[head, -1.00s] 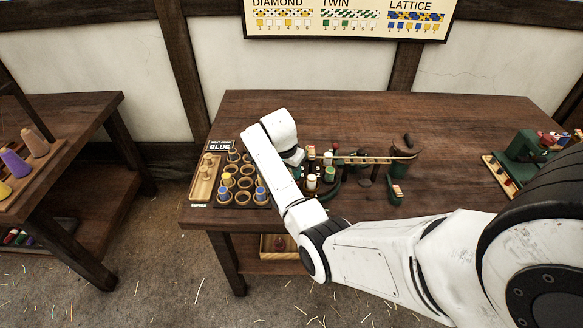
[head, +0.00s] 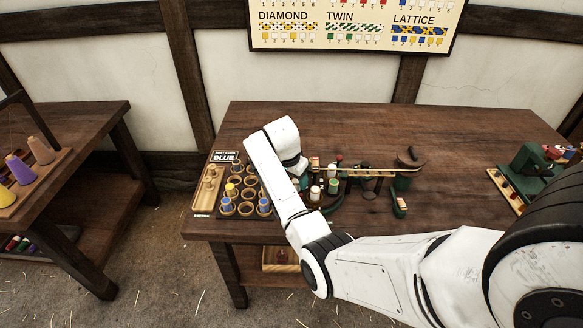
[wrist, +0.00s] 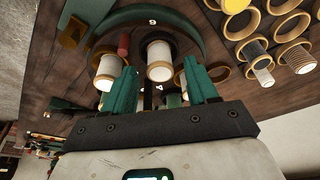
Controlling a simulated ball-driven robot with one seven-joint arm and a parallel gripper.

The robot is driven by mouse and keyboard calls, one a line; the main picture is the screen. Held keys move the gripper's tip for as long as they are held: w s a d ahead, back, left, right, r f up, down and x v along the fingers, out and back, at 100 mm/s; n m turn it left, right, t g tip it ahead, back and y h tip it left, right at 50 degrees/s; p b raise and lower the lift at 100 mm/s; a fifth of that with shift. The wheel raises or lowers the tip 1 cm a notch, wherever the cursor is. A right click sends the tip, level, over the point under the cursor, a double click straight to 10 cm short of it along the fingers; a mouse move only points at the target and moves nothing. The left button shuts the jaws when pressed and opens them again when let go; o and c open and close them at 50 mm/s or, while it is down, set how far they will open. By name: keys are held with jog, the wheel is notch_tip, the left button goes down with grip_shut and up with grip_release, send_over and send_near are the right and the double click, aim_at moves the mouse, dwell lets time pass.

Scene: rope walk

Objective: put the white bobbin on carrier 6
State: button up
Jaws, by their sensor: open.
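In the wrist view my gripper (wrist: 161,84) is open, with its two green fingers spread apart. A white bobbin (wrist: 160,65) stands in the gap between the fingers, seen beyond the tips; I see no finger touching it. A second white bobbin (wrist: 106,68) is beside the left finger. A curved green base (wrist: 165,14) bears a mark like a 9 or an upturned 6. In the head view a white bobbin (head: 315,194) shows on the braiding machine (head: 372,167); my gripper is mostly hidden there behind my arm.
A dark rack (head: 237,207) with yellow and blue bobbins in ring holders stands left of my arm, next to a wooden tray (head: 207,190) with a BLUE sign (head: 225,156). A green machine (head: 528,162) is at the right. The table's middle back is clear.

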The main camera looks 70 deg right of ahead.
jog(key=s+b+v, duration=0.1)
jog(key=v, duration=1)
jog(key=s+a+f+n+t, duration=0.1)
jog(key=s+a+f+n, duration=0.1)
jog(key=a+f+n, duration=0.55)
jog(key=s+a+f+n, duration=0.2)
jog(key=a+f, duration=0.3)
jog(key=a, duration=0.5)
jog(key=s+a+f+n+y, duration=0.2)
jog(key=s+a+n+y, duration=0.1)
jog(key=s+a+n, duration=0.7)
jog(key=s+a, duration=0.3)
jog(key=a, duration=0.1)
jog(key=shift+f+t, duration=0.3)
jog(key=shift+s, duration=0.1)
notch_tip(320, 180, up, 5)
jog(key=p, duration=0.5)
jog(key=shift+p, duration=0.3)
